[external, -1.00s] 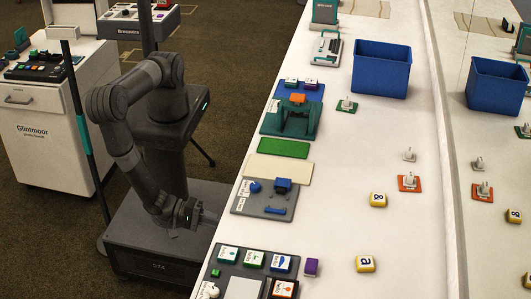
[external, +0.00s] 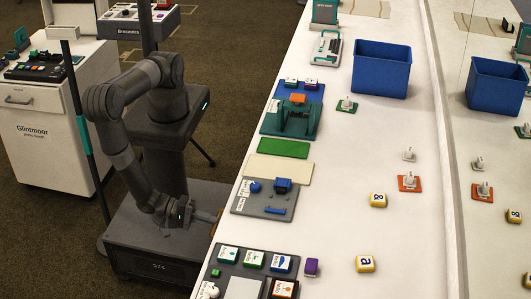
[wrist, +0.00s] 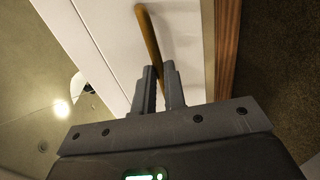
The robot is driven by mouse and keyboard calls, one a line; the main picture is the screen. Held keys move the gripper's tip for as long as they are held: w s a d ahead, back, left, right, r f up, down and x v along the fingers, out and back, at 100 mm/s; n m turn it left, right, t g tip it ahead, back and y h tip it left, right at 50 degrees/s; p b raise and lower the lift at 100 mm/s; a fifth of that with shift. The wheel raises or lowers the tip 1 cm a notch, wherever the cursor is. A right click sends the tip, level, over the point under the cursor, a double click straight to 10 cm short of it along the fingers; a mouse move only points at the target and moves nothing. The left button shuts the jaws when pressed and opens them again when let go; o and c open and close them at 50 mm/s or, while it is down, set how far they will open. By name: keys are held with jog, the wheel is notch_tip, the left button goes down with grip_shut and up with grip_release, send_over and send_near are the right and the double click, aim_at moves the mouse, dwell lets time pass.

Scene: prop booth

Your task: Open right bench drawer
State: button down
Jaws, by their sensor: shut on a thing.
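My gripper (wrist: 159,78) is shut on a brown bar handle (wrist: 148,36) on a white drawer front (wrist: 105,45) in the wrist view. The part of the handle between the fingers is hidden. A brown wooden strip (wrist: 228,45) runs along the right of the white front, like a drawer side. In the external view my gripper (external: 190,213) is low at the left side of the long white bench. A small brown wooden piece (external: 207,217) shows between it and the bench, so the drawer appears partly out. Most of the drawer is hidden under the bench top.
The white bench top (external: 335,215) carries button panels, a blue bin (external: 381,69), a green mat (external: 283,148) and yellow lettered blocks. A mirror-like panel runs along its right side. A white cabinet (external: 45,120) stands at the left, beyond my base.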

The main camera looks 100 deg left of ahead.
jog(key=f+v, duration=0.2)
jog(key=v, duration=0.8)
jog(key=s+f+v, duration=0.1)
jog(key=f+v, duration=0.1)
jog(key=v, duration=0.8)
jog(key=shift+f, duration=0.15)
jog(key=c, duration=1.5)
grip_release()
jog(key=shift+w, duration=0.1)
jog(key=v, duration=1.1)
